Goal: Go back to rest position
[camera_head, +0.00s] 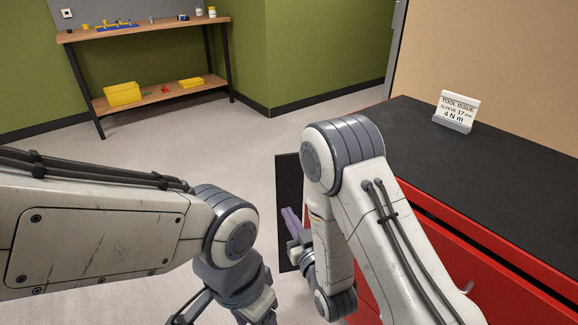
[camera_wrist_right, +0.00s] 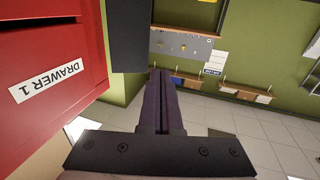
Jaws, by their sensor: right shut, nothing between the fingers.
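My right gripper (camera_head: 289,216) shows in the head view left of the right forearm, near the red cabinet's left end. In the right wrist view its two purple fingers (camera_wrist_right: 160,72) are together with nothing between them. My left arm comes in from the left in the head view. Its gripper is mostly cut off at the bottom edge, with only a bit of purple showing, so its jaws cannot be judged.
A red front labelled "DRAWER 1" (camera_wrist_right: 47,82) and a dark panel (camera_wrist_right: 130,38) are beside my right gripper. A wooden shelf unit (camera_head: 150,30) stands far back; grey floor is clear between.

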